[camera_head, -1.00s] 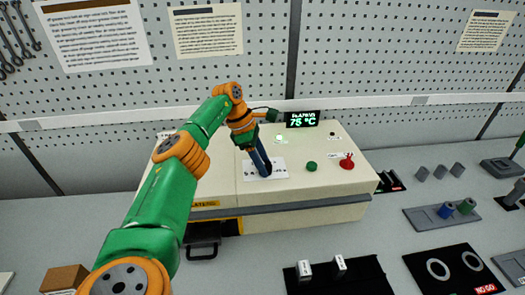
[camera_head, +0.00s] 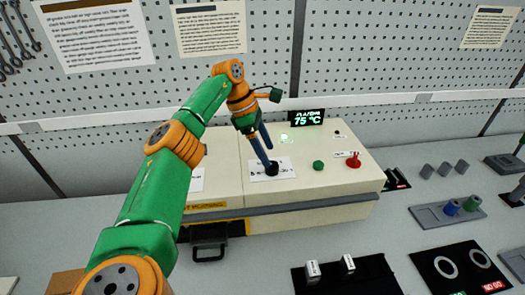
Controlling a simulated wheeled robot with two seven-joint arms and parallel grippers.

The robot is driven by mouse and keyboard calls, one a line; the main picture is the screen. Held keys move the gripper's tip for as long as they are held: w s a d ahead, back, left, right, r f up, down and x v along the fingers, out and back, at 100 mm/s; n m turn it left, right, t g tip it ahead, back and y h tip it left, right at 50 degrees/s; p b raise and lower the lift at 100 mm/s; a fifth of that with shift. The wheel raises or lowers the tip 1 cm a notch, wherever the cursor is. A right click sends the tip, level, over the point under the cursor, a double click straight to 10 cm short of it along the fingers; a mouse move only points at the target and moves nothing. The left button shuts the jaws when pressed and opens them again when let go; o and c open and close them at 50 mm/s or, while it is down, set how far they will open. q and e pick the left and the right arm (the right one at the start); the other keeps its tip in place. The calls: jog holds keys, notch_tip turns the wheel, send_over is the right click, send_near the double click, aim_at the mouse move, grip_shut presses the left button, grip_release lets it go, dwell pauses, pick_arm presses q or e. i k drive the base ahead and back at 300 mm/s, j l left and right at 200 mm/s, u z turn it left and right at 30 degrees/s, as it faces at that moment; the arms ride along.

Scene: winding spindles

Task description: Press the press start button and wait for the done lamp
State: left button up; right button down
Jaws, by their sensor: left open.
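The cream press (camera_head: 310,190) stands on the bench against the pegboard. A round green button (camera_head: 318,165) and a red knob (camera_head: 353,160) sit on its top at the right. A pale green lit lamp (camera_head: 284,137) shows behind them, near the black display (camera_head: 306,118) reading 75 °C. My left gripper (camera_head: 267,152) hangs over the press top, open, fingers pointing down. A small black round part (camera_head: 272,168) on a white label plate is at its fingertips; I cannot tell whether they touch. Small labels are unreadable. My right gripper is not in view.
A black drawer handle (camera_head: 209,243) juts from the press front. Black mats with white parts (camera_head: 347,264) and rings (camera_head: 462,265) lie in front. A grey tray (camera_head: 447,212) holds blue and green cylinders. The bench right of the press has small free gaps.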

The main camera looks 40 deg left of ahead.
aim_at(317, 165)
jog(key=k+l, duration=1.2)
jog(key=l, duration=0.15)
